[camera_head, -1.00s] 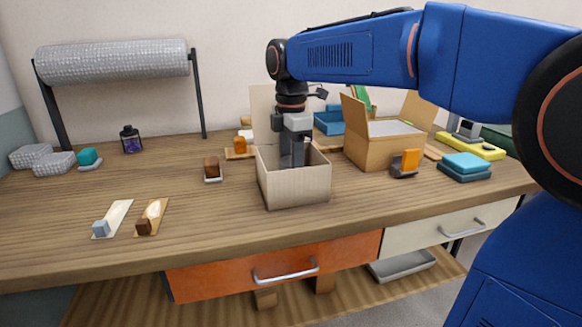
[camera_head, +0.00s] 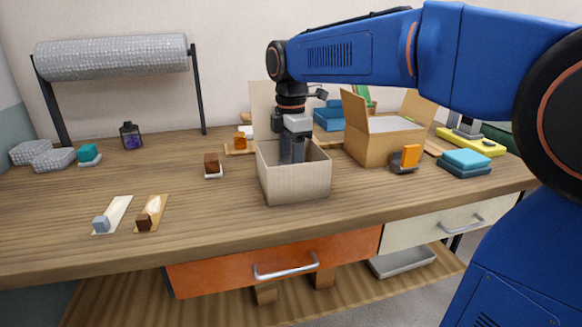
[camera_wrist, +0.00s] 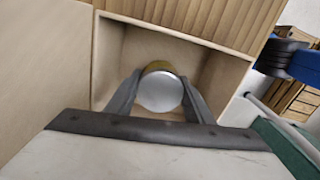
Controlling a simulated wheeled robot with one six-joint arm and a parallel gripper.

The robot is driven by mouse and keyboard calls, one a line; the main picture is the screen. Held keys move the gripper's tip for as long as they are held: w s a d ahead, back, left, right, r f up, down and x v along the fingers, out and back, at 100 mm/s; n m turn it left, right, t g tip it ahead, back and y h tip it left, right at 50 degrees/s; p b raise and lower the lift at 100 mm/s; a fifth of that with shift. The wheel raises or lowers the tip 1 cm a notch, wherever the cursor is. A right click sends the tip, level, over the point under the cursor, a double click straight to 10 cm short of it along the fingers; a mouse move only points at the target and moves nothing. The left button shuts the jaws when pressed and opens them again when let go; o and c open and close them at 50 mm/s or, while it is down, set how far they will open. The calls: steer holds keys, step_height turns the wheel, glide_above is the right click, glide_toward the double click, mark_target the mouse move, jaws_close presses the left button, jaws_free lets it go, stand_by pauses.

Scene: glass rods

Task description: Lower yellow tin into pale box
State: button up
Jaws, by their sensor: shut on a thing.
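The pale box (camera_head: 293,182) stands open on the wooden bench near its front edge, with a flap raised at the back. My gripper (camera_head: 292,158) points down into the box, and its fingertips are hidden behind the front wall in the head view. In the wrist view my gripper (camera_wrist: 160,95) is shut on the yellow tin (camera_wrist: 160,91). The tin shows a round silvery top and a yellowish side, between the two fingers and inside the box walls. Whether the tin touches the box floor I cannot tell.
A larger brown box (camera_head: 384,140) with open flaps stands to the right. An orange item on a dark holder (camera_head: 405,160) and stacked teal pads (camera_head: 465,163) lie farther right. A small brown block (camera_head: 212,165) sits to the left.

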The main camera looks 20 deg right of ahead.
steer(key=shift+f, duration=0.4)
stand_by(0.5)
steer(key=o, duration=1.2)
